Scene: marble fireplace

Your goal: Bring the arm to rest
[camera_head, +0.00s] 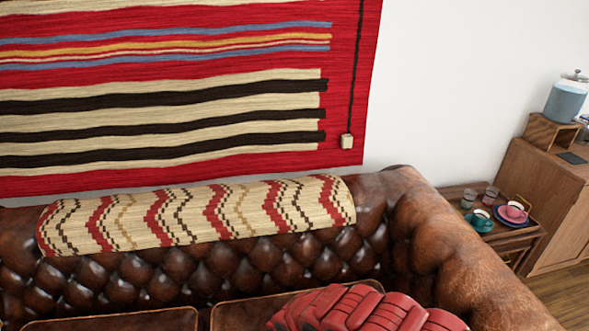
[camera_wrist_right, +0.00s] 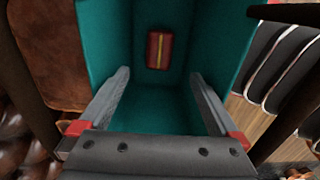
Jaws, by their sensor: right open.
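My right gripper (camera_wrist_right: 160,74) is open in the right wrist view, with nothing between its two grey fingers. It points into a teal open-topped box (camera_wrist_right: 95,35). A small red item with a yellow stripe (camera_wrist_right: 159,50) lies inside the box, beyond the fingertips. I cannot tell how deep the fingers reach or whether they touch the box walls. Neither gripper can be made out in the head view, and my left gripper is in no view.
A brown leather sofa (camera_head: 440,240) with a zigzag-patterned cover (camera_head: 195,213) fills the lower head view. A small side table (camera_head: 512,232) with cups stands right of it, near a wooden cabinet (camera_head: 545,195). A red ribbed shape (camera_head: 365,310) at the bottom is unclear.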

